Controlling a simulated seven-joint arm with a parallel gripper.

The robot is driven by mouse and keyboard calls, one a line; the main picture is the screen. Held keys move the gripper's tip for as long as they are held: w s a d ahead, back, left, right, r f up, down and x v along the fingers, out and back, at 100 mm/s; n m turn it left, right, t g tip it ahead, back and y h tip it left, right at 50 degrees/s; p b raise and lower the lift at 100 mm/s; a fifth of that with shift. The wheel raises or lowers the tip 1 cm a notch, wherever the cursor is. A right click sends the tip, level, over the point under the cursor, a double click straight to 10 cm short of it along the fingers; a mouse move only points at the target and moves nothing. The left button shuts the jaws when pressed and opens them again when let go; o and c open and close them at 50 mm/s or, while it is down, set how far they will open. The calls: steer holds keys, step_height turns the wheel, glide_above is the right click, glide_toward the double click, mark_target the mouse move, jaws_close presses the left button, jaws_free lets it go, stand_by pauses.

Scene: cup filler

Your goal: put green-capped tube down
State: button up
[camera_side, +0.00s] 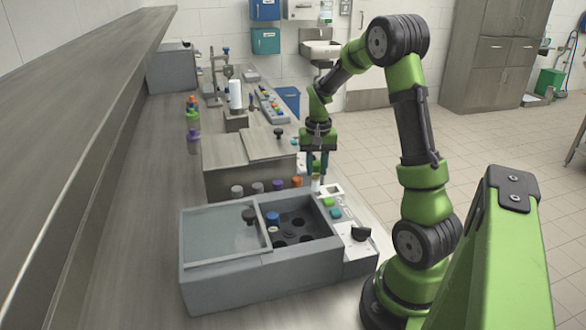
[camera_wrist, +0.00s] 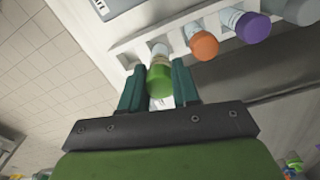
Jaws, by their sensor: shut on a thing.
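My gripper (camera_wrist: 160,84) is shut on the green-capped tube (camera_wrist: 160,76), one teal finger on each side of the cap. In the wrist view the tube's pale body reaches into the white rack (camera_wrist: 125,48) at the end of a row of capped tubes. I cannot tell whether it is fully seated. In the side view my gripper (camera_side: 317,166) points down behind the grey machine, with a pale part of the tube (camera_side: 316,184) below the fingers.
Beside the held tube stand an orange-capped tube (camera_wrist: 204,45), a purple-capped tube (camera_wrist: 252,27) and grey-capped ones. The grey machine (camera_side: 225,285) in front has an open well holding a blue-capped tube (camera_side: 273,218). A wooden-topped box (camera_side: 225,150) stands behind the row.

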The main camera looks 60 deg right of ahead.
mark_target(315, 191)
steer(key=shift+f, duration=1.85)
steer(key=o, duration=0.8)
steer(key=shift+f, duration=0.1)
steer(key=shift+c, duration=0.2)
